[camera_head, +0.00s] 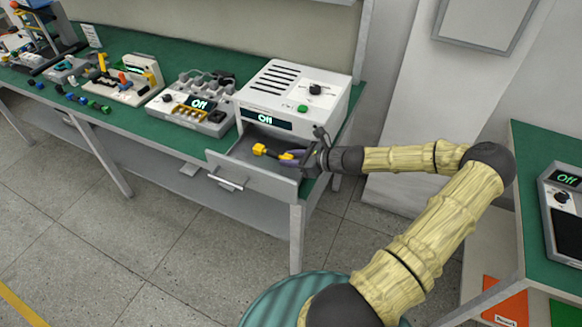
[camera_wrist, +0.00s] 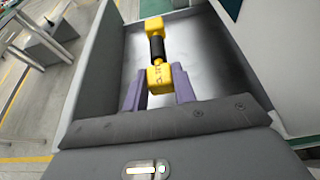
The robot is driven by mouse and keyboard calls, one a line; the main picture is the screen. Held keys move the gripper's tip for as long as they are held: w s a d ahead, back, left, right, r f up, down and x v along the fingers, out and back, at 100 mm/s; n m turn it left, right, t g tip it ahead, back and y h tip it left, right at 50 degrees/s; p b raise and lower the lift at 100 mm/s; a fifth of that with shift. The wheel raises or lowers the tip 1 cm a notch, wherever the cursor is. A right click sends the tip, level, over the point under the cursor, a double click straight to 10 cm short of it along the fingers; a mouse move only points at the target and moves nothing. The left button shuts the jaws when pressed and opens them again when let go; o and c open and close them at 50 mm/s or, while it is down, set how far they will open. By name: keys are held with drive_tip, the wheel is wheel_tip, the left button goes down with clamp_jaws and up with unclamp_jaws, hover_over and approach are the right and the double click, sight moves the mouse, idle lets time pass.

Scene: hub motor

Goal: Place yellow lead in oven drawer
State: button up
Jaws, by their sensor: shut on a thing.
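The yellow lead (camera_head: 259,149) has yellow ends and a black middle. My gripper (camera_head: 284,156) is at the open oven drawer (camera_head: 250,177), and its purple fingers are shut on the near yellow end of the lead. In the wrist view the lead (camera_wrist: 156,48) points away from my gripper (camera_wrist: 160,88), over the grey drawer floor (camera_wrist: 205,60). I cannot tell whether the lead touches the floor. The white oven (camera_head: 300,90) stands behind the drawer, and its display reads Off.
The drawer's front panel with its handle (camera_head: 226,183) juts out past the table edge. Left of the oven, a device with an Off display (camera_head: 200,103) and several coloured parts (camera_head: 85,101) stand on the green table (camera_head: 150,132). Another green table (camera_head: 545,145) is at right.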

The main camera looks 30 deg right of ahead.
sight(292, 173)
drive_tip(key=shift+f, duration=2)
drive_tip(key=shift+f, duration=0.15)
drive_tip(key=o, duration=1)
drive_tip(key=shift+r, duration=0.2)
drive_tip(key=v, duration=1.2)
drive_tip(key=shift+b, duration=0.3)
